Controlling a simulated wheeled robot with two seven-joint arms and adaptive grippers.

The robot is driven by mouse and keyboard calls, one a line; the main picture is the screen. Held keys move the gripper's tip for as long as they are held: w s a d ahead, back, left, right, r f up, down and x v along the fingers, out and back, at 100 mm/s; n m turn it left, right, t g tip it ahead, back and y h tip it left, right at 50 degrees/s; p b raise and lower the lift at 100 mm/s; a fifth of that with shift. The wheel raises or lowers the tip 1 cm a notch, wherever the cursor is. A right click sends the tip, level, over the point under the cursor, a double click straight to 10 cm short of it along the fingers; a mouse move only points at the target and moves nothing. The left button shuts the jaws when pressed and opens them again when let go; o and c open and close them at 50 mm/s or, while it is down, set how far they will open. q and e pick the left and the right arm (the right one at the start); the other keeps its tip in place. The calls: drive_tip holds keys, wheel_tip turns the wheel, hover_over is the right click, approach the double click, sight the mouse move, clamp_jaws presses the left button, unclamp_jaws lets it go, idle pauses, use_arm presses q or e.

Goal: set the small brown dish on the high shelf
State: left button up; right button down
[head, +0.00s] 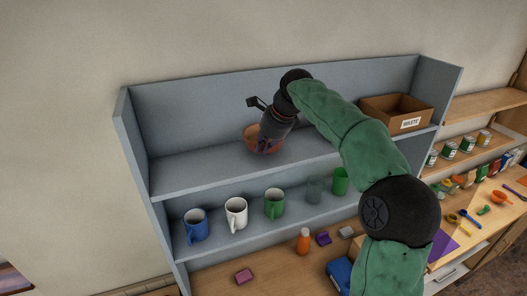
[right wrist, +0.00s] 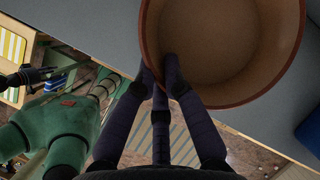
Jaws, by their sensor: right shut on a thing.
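The small brown dish (head: 249,138) is at the upper shelf (head: 195,170) of the grey-blue shelf unit in the head view. My right gripper (head: 266,143) is shut on its near rim, reaching in from the right. The right wrist view shows the dish (right wrist: 225,45) from above, empty inside, with the gripper's fingers (right wrist: 168,80) pinching its rim. The dish looks roughly level. I cannot tell whether its base touches the shelf board or hangs just above it. My left gripper does not show in the head view.
An open brown box (head: 390,112) with a label stands at the upper shelf's right end. Left of the dish, this shelf is bare. An orange bottle (head: 303,242) is lower down.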

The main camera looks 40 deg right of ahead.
wheel_tip(320, 180, down, 2)
drive_tip(key=shift+s+d+f+p, duration=0.1)
drive_tip(key=shift+f+p, duration=0.1)
drive_tip(key=shift+p, duration=0.1)
drive_tip(key=shift+f, duration=0.15)
drive_tip(key=c, duration=1.3)
unclamp_jaws()
drive_tip(key=shift+c, duration=0.2)
